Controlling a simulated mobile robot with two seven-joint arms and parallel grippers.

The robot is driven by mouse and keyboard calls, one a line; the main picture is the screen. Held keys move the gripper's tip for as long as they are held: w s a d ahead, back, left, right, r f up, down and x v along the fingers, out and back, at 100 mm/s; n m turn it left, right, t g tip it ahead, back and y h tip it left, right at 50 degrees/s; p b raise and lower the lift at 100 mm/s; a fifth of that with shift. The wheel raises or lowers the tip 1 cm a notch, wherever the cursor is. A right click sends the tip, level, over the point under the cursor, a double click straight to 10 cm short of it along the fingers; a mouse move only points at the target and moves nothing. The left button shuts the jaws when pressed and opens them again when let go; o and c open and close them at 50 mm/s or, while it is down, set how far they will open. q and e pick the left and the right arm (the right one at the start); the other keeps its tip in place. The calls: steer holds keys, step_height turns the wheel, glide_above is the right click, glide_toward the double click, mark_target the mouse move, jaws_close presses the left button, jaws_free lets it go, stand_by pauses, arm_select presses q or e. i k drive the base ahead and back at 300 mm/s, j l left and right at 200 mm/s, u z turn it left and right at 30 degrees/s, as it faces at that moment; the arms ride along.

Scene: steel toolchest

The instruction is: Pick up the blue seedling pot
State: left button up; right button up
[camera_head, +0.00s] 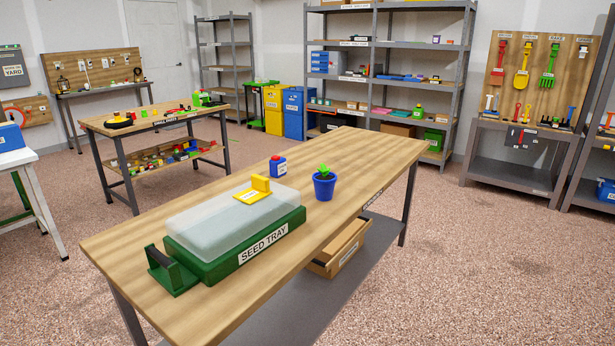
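The blue seedling pot (324,188) stands upright on the wooden workbench (372,154), just right of the seed tray. It holds dark soil and a small green seedling (323,170). Nothing touches it, and its front and rim are in plain view. Neither of my grippers shows in the head view.
A green seed tray (240,254) with a clear lid and yellow handle (252,190) sits left of the pot. A small blue container with a red cap (278,167) stands behind. The bench's right half is clear.

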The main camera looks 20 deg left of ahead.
mark_target(324, 181)
steer(key=i+l+u, duration=0.15)
steer(key=i+u, duration=0.25)
steer(key=i+l+u, duration=0.2)
steer(key=u, duration=0.25)
steer(key=i+l+u, duration=0.5)
steer(key=l+u, duration=0.2)
steer(key=u, duration=0.15)
steer(key=i+l+u, duration=0.1)
steer(key=l+u, duration=0.75)
steer(key=i+l, duration=0.05)
steer(key=l, duration=0.05)
